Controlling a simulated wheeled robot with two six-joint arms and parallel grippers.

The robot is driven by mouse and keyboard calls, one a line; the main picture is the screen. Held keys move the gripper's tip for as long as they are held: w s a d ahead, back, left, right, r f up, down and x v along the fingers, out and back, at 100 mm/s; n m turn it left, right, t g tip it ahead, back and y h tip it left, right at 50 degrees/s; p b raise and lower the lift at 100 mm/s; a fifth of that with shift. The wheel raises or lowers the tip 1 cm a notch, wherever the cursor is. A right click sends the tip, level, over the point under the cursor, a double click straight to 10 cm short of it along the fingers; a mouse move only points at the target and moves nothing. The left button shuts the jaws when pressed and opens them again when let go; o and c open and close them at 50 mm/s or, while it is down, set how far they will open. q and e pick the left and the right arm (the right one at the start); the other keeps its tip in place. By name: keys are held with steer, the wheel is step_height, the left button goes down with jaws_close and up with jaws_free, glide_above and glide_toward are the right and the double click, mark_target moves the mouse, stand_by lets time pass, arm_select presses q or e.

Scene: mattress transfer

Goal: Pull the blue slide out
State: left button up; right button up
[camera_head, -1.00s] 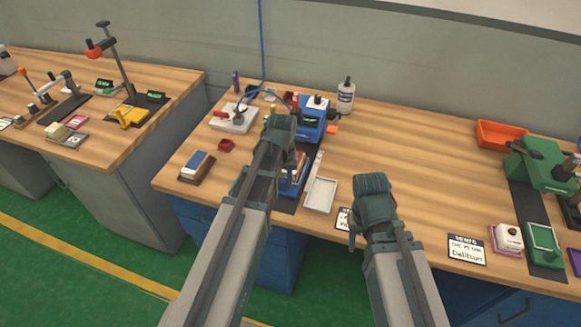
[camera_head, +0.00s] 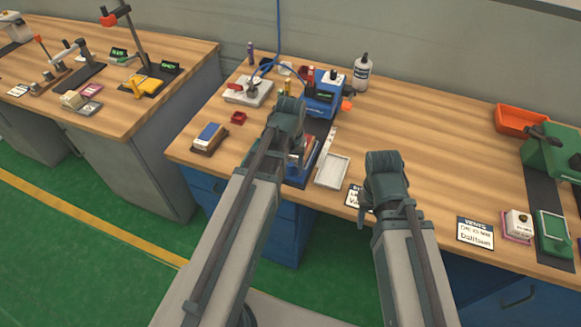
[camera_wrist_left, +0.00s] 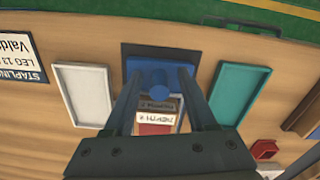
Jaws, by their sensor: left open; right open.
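The blue slide (camera_wrist_left: 152,70) with its round blue knob shows in the left wrist view, between my left gripper's fingers (camera_wrist_left: 160,88). The fingers are open, one on each side of the knob; I cannot tell whether they touch it. Labelled blocks (camera_wrist_left: 157,112) lie just behind the knob. In the head view my left gripper (camera_head: 287,120) hangs over the blue machine's (camera_head: 323,97) near end and hides most of the slide. My right gripper (camera_head: 384,178) is open and empty near the table's front edge.
A white tray (camera_wrist_left: 82,95) and a teal tray (camera_wrist_left: 232,92) flank the slide. A blue-and-white block (camera_head: 208,137) and a small red tray (camera_head: 238,118) lie to the left. An orange bin (camera_head: 520,118) and green machine (camera_head: 555,150) stand right. The middle of the worktop is clear.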

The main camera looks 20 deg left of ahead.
arm_select(q)
step_height(320, 180, up, 14)
steer(key=p, duration=1.3)
steer(key=shift+p, duration=0.35)
arm_select(e)
step_height(320, 180, up, 14)
arm_select(q)
steer(key=shift+f, duration=0.15)
arm_select(e)
steer(key=shift+f, duration=0.15)
